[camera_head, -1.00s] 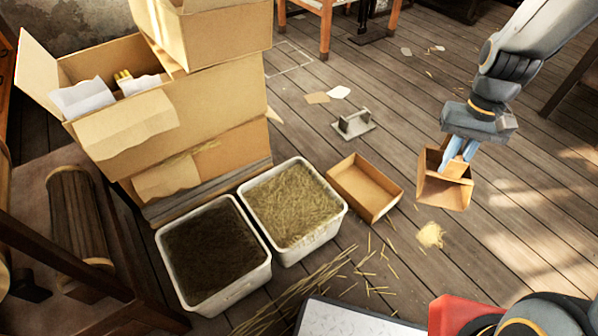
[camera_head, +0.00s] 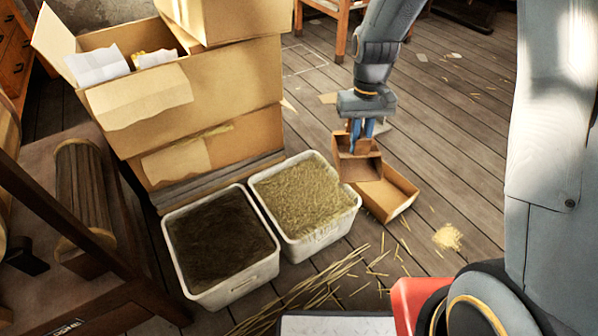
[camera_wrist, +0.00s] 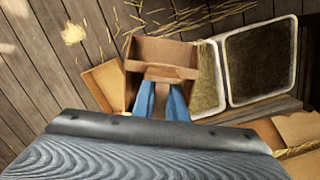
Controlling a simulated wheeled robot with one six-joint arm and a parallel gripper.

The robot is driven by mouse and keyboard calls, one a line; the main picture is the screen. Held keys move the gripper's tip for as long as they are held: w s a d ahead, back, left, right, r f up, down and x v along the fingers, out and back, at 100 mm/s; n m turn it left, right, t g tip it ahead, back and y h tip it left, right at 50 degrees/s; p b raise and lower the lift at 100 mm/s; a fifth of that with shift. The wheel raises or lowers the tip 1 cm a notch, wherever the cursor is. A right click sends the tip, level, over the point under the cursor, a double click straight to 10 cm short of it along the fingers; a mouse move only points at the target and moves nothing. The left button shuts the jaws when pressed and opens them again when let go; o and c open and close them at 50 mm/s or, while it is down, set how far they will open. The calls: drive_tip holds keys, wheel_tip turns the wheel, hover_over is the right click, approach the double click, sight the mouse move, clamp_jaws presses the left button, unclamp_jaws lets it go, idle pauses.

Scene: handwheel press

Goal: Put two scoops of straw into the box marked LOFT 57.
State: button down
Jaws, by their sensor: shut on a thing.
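My gripper (camera_head: 361,128), with blue fingers, is shut on a brown open scoop (camera_head: 358,165). In the wrist view the scoop (camera_wrist: 160,50) looks bare inside, with no straw visible. The white bin of straw (camera_head: 322,240) stands left of the scoop, well filled. No LOFT 57 marking is legible on any box. The shallow box is partly hidden behind the scoop, and the part that shows looks empty.
A second white bin (camera_head: 240,288) with dark contents touches the straw bin's left side. Stacked cardboard boxes (camera_head: 215,95) stand behind the bins. Loose stalks and a small straw heap (camera_head: 447,237) lie on the floor. Open floor lies to the right.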

drive_tip(key=w+a+f+n+b, duration=0.1)
drive_tip(key=w+a+f+b, duration=0.5)
drive_tip(key=f, duration=0.4)
drive_tip(key=w+a+f+n+b, duration=0.2)
drive_tip(key=w+a+f+b, duration=0.2)
drive_tip(key=a+f+b, duration=0.4)
drive_tip(key=s+f+t+y+b, duration=0.1)
drive_tip(key=s+f+t+b, duration=0.2)
drive_tip(key=f, duration=0.6)
drive_tip(key=shift+s+d+f+b, duration=0.15)
drive_tip(key=shift+s+d+b, duration=0.3)
drive_tip(key=shift+b, duration=0.4)
